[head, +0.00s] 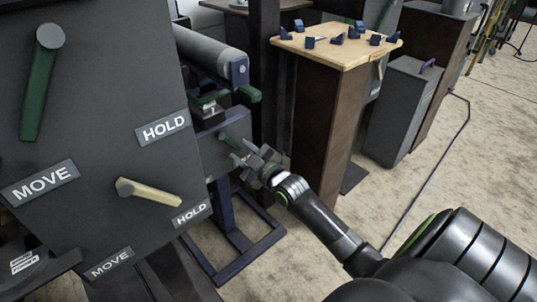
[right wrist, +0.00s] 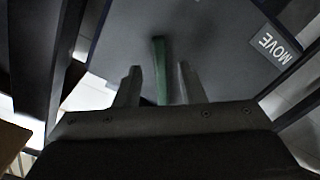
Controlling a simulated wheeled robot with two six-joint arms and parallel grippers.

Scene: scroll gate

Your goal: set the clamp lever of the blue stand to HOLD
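The blue stand (head: 223,213) is in the middle of the head view, with a grey plate (head: 237,126) on its upper part. A green lever (right wrist: 160,68) shows in the right wrist view against a grey face with a MOVE label (right wrist: 275,45). I take it for the stand's clamp lever; in the head view my gripper mostly hides it. My right gripper (head: 250,157) is close in front of the plate. Its two fingers (right wrist: 159,88) are apart, one on each side of the lever, with gaps showing. The stand's HOLD label is not visible. My left gripper's fingers do not show.
A large grey panel (head: 90,110) at left carries a green lever (head: 40,90), a cream lever (head: 150,192), and HOLD and MOVE labels. A grey roller (head: 205,50) lies above the stand. A wooden-topped pedestal (head: 320,52) with small blue pieces stands behind my right gripper.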

